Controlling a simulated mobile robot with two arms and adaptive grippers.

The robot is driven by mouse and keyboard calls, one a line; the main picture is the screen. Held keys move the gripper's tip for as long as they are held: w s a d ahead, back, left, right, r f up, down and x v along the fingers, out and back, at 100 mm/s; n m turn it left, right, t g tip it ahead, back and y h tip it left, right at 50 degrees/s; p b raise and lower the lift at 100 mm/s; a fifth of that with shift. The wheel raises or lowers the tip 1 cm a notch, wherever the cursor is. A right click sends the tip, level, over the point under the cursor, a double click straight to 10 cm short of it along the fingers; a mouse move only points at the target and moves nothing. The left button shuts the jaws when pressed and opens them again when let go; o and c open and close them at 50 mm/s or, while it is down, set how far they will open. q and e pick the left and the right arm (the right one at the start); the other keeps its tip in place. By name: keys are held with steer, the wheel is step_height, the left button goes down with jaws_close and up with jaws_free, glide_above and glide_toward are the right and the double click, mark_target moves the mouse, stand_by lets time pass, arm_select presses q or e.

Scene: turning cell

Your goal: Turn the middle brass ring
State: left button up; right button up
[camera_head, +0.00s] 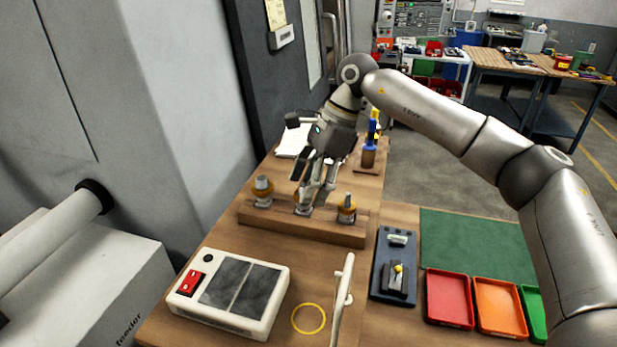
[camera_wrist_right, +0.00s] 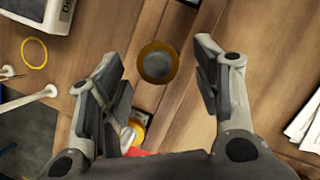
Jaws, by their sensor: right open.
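The middle brass ring (camera_head: 297,199) sits on the wooden rail (camera_head: 331,236), partly hidden by my right gripper in the head view. My right gripper (camera_head: 314,187) points down over it from behind. In the right wrist view the same ring (camera_wrist_right: 158,64) shows as a round brass collar with a grey centre, between the two spread fingers. Both fingers look clear of it there. The left brass ring (camera_head: 263,187) and the right brass ring (camera_head: 346,207) stand on the same rail at either side. My left gripper is out of view.
A white box with dark panels and a red switch (camera_head: 192,283) stands in front of the rail. A yellow hoop (camera_head: 308,319), a white rod (camera_head: 341,303) and a dark fixture (camera_head: 397,262) lie nearby. Coloured trays (camera_head: 449,298) are at right; a blue-and-yellow tool (camera_head: 371,135) stands behind.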

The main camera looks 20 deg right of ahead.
steer(key=shift+s+a+f, duration=0.1)
steer(key=shift+f, duration=0.15)
steer(key=c, duration=1)
steer(key=shift+f+m+t+b, duration=0.2)
steer(key=shift+m+t+b, duration=0.2)
steer(key=shift+m+b, duration=0.55)
steer(key=shift+c, duration=0.2)
steer(key=m+t+b, duration=0.1)
steer(key=m+b, duration=0.1)
steer(key=b, duration=0.2)
steer(key=shift+s+m, duration=0.15)
steer(key=shift+m, duration=0.2)
arm_select(q)
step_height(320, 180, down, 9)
steer(key=b, duration=0.3)
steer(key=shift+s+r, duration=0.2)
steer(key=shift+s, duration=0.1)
arm_select(e)
steer(key=shift+s+a+r+m+t+h, duration=0.15)
steer(key=shift+m+t+h, duration=0.15)
steer(key=shift+m, duration=0.5)
steer(key=shift+r+m+t+h, duration=0.1)
steer(key=shift+m+t+h, duration=0.15)
steer(key=shift+m, duration=0.55)
